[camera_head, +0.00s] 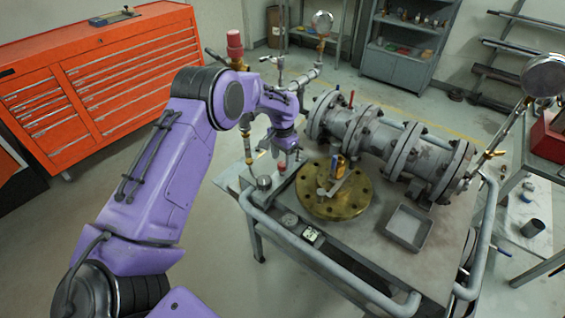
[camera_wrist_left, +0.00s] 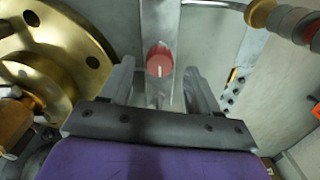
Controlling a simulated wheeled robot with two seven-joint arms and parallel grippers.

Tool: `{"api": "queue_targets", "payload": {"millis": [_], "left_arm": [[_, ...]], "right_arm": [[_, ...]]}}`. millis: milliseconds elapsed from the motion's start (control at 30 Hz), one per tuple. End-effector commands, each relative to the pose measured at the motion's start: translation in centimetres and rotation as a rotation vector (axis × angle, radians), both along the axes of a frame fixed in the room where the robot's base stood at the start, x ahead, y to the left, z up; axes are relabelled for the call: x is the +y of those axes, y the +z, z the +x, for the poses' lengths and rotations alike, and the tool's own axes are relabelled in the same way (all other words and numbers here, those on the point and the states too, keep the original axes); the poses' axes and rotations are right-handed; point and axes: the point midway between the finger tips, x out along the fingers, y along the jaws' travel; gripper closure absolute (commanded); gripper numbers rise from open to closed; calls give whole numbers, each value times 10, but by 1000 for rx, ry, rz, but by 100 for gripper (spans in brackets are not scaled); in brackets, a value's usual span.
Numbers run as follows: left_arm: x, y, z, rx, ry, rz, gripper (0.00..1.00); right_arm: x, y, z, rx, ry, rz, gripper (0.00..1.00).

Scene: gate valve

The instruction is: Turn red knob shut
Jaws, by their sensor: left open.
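The red knob (camera_wrist_left: 160,62) is a small round cap with a pale line on its face, mounted on a grey metal bar (camera_wrist_left: 158,18). In the head view, the red knob (camera_head: 282,167) shows small at the left end of the cart, just below my left gripper (camera_head: 288,155). In the left wrist view my left gripper (camera_wrist_left: 160,80) is open, with one finger on each side of the knob. Gaps show between the knob and both fingers. My right gripper is not in view.
A brass flange (camera_head: 318,205) lies beside the knob on the cart (camera_head: 365,262), with a tool on top. Large flanged pipes (camera_head: 385,145) stand behind it. A grey tray (camera_head: 408,228) sits to the right. An orange tool cabinet (camera_head: 110,85) stands at the left.

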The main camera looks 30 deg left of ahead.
Motion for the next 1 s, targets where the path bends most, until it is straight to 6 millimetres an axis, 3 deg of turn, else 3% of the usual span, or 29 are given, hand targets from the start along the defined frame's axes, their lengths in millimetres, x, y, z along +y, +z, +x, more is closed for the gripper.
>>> {"api": "queue_targets", "payload": {"millis": [200, 400, 1000], "left_arm": [[0, 51, 1, -3, 0, 0, 39], [0, 79, 0, 0, 0, 0, 39], [0, 82, 0, 1, 0, 0, 39]], "right_arm": [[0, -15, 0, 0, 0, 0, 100], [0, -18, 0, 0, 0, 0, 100], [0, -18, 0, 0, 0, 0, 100]]}}
